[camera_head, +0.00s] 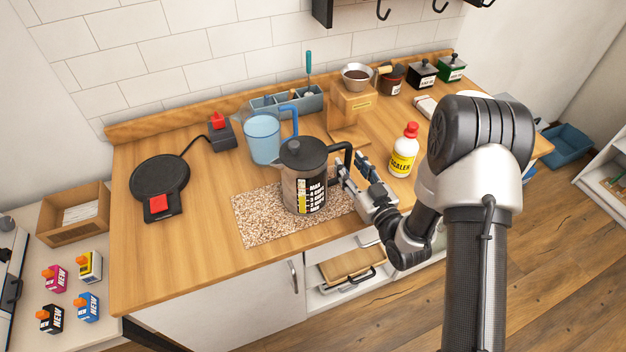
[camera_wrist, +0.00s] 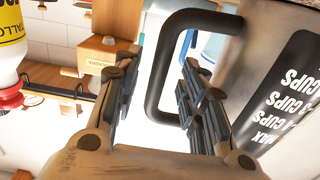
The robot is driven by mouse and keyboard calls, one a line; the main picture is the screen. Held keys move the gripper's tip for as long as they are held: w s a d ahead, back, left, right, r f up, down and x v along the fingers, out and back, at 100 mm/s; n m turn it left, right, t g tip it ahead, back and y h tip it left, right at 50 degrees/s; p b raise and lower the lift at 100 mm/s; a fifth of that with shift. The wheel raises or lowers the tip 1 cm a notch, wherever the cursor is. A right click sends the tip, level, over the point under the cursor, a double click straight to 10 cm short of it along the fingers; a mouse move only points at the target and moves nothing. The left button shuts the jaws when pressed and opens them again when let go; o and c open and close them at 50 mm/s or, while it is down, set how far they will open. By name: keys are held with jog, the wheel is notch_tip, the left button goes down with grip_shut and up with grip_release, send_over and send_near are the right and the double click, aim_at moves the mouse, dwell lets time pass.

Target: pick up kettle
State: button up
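The kettle (camera_head: 303,178) is a grey cylinder with a black lid, black handle and a printed cup scale. It stands upright on a speckled mat (camera_head: 256,221) on the wooden counter. Its black handle (camera_head: 346,153) points right, toward my gripper (camera_head: 357,177). In the wrist view the kettle body (camera_wrist: 285,95) fills the right side, and the handle (camera_wrist: 160,75) shows between the two fingers of my gripper (camera_wrist: 158,68). The fingers are apart, with visible gaps beside the handle.
A blue pitcher (camera_head: 264,138) stands close behind the kettle. A wooden dripper stand (camera_head: 349,108) is behind right, and a white bottle with a red cap (camera_head: 404,152) stands right of my gripper. A black round hot plate (camera_head: 159,182) is at left, with bare counter between.

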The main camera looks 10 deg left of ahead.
jog(key=shift+w+a, duration=0.25)
jog(key=shift+w, duration=0.15)
grip_shut()
dwell(0.9)
jog(key=shift+r, duration=0.25)
